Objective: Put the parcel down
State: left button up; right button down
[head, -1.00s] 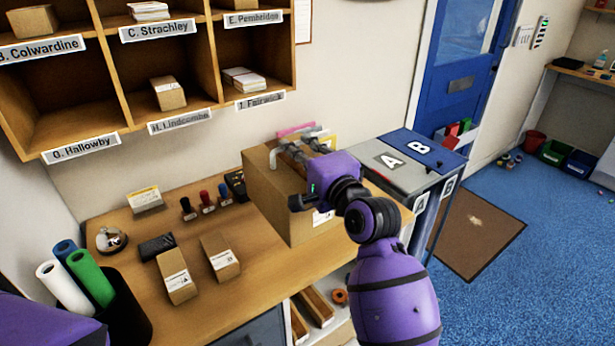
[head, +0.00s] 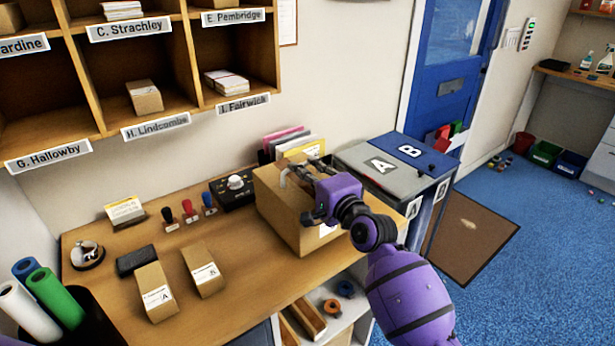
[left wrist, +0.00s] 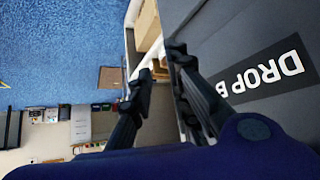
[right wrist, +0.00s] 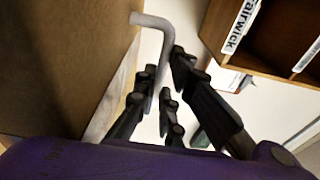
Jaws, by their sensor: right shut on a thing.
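The parcel is a large brown carton (head: 290,215) with a white label and a grey bar-shaped handle (head: 284,178), over the right part of the counter. My right gripper (head: 302,172) is shut on that handle at the carton's top. The right wrist view shows the bent grey handle (right wrist: 152,20) between the fingers (right wrist: 165,85), with the carton's brown wall (right wrist: 60,60) at left. The carton looks upright; whether its base touches the counter cannot be told. My left gripper (left wrist: 158,72) is open and empty in the left wrist view, beside a dark panel lettered "DROP B" (left wrist: 265,75).
The wooden counter (head: 235,290) has free room in front. Two small parcels, marked A (head: 157,292) and B (head: 204,270), lie to the left. Stamps (head: 188,212) and a black device (head: 234,192) stand behind. Drop boxes A and B (head: 385,165) stand at right; pigeonholes (head: 150,130) hang above.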

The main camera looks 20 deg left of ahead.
jog(key=shift+f, duration=0.75)
jog(key=c, duration=1.8)
grip_release()
jog(key=shift+s+f, duration=0.1)
jog(key=shift+f, duration=0.05)
jog(key=shift+c, duration=0.2)
jog(key=shift+s+d, duration=0.1)
jog(key=shift+d, duration=0.05)
jog(key=v, duration=1.1)
jog(key=shift+s+d, duration=0.2)
jog(key=shift+s, duration=0.05)
